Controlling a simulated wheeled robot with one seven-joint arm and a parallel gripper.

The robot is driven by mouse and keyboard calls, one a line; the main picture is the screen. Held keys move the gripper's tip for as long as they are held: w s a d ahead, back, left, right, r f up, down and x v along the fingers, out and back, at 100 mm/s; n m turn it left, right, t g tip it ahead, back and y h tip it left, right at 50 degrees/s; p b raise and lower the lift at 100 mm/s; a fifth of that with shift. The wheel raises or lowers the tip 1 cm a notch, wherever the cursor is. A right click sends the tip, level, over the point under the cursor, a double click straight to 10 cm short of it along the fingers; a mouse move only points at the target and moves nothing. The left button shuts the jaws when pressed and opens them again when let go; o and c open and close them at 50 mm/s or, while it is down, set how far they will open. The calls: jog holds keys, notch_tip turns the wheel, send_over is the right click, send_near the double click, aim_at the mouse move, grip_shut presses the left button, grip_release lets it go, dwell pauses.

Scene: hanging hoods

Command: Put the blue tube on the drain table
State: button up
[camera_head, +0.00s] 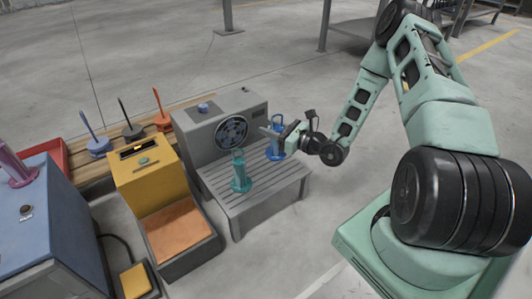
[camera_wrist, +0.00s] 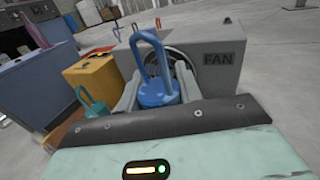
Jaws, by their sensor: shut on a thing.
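The blue tube (camera_head: 276,152), upright with a looped top, is held in my gripper (camera_head: 274,133). It also shows in the wrist view (camera_wrist: 158,94), between my two grey fingers (camera_wrist: 155,88). The grey slatted drain table (camera_head: 272,187) stands in front of the fan unit. The blue tube is over its back right part; I cannot tell whether its base touches the slats. A teal tube (camera_head: 240,175) stands on the drain table, left of the blue tube; it shows at the left in the wrist view (camera_wrist: 92,103).
The grey fan unit (camera_head: 200,127) stands behind the drain table. A yellow machine (camera_head: 146,172) with an orange pad is to the left. A pink tube (camera_head: 15,165) is on the blue box (camera_head: 45,225). The front slats are bare.

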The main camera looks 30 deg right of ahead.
aim_at(272, 154)
notch_tip(272, 154, down, 6)
jog(key=b, duration=0.3)
jog(key=shift+r, duration=0.15)
jog(key=o, duration=1.1)
jog(key=shift+o, duration=0.2)
